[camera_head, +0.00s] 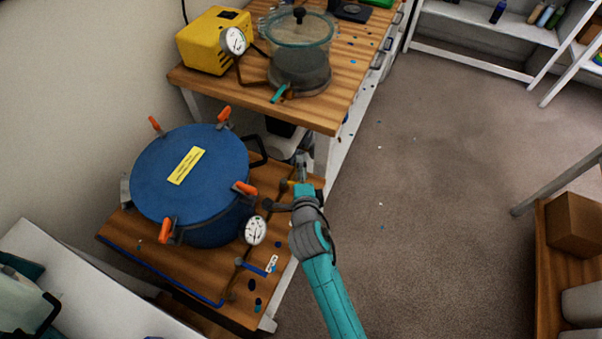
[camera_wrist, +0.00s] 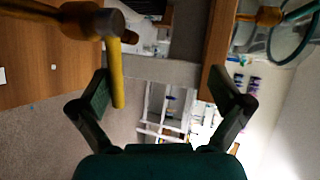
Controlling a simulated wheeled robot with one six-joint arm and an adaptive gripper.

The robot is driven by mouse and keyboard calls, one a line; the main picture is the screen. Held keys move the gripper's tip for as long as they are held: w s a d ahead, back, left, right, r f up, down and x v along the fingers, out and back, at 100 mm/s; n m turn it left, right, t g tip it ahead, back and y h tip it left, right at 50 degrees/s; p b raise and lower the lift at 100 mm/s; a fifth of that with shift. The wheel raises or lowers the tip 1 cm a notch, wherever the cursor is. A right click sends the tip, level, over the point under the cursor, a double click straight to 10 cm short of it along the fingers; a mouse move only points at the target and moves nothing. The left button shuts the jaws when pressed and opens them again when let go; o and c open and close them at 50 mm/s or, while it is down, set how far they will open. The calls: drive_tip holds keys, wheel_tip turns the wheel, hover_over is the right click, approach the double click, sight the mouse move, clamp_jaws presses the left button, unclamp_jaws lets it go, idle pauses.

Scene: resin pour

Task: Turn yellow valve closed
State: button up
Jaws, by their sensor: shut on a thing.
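The yellow valve handle (camera_wrist: 117,75) is a narrow lever on a brass-coloured fitting at the upper left of the wrist view. It lies between my gripper's fingers (camera_wrist: 158,76), close against the left finger, with a wide space to the right finger. In the head view a small bit of the yellow valve (camera_head: 284,184) shows just left of my gripper (camera_head: 301,174), beside the blue pressure pot (camera_head: 188,190).
The pot has orange clamps, a white dial gauge (camera_head: 255,230) and a blue-handled valve (camera_head: 258,268) on a low wooden stand (camera_head: 170,250). Behind, a wooden bench (camera_head: 345,75) holds a clear-lidded chamber (camera_head: 300,55) and a yellow pump (camera_head: 212,40). The carpet to the right is clear.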

wheel_tip(320, 180, up, 6)
drive_tip(key=t, duration=0.1)
drive_tip(key=shift+w+r, duration=0.2)
drive_tip(key=shift+w, duration=0.2)
drive_tip(key=shift+g, duration=0.4)
drive_tip(key=f, duration=0.5)
drive_tip(key=shift+s+f, duration=0.15)
drive_tip(key=shift+s, duration=0.2)
drive_tip(key=shift+c, duration=0.3)
drive_tip(key=shift+s, duration=0.25)
drive_tip(key=shift+c, duration=0.6)
drive_tip(key=shift+s+a+r, duration=0.1)
drive_tip(key=shift+s+r, duration=0.05)
drive_tip(key=shift+s, duration=0.5)
drive_tip(key=shift+s+a+r, duration=0.1)
drive_tip(key=shift+s, duration=0.55)
drive_tip(key=shift+c, duration=0.7)
drive_tip(key=shift+s, duration=0.3)
drive_tip(key=c, duration=0.6)
drive_tip(key=shift+s+a+r, duration=0.1)
drive_tip(key=shift+s+r, duration=0.1)
drive_tip(key=shift+s, duration=1.25)
drive_tip(key=shift+s+a+r, duration=0.1)
drive_tip(key=shift+s+r, duration=0.05)
drive_tip(key=shift+s, duration=1.35)
drive_tip(key=shift+s+a+r, duration=0.1)
drive_tip(key=shift+s+r, duration=0.1)
drive_tip(key=shift+s, duration=1.25)
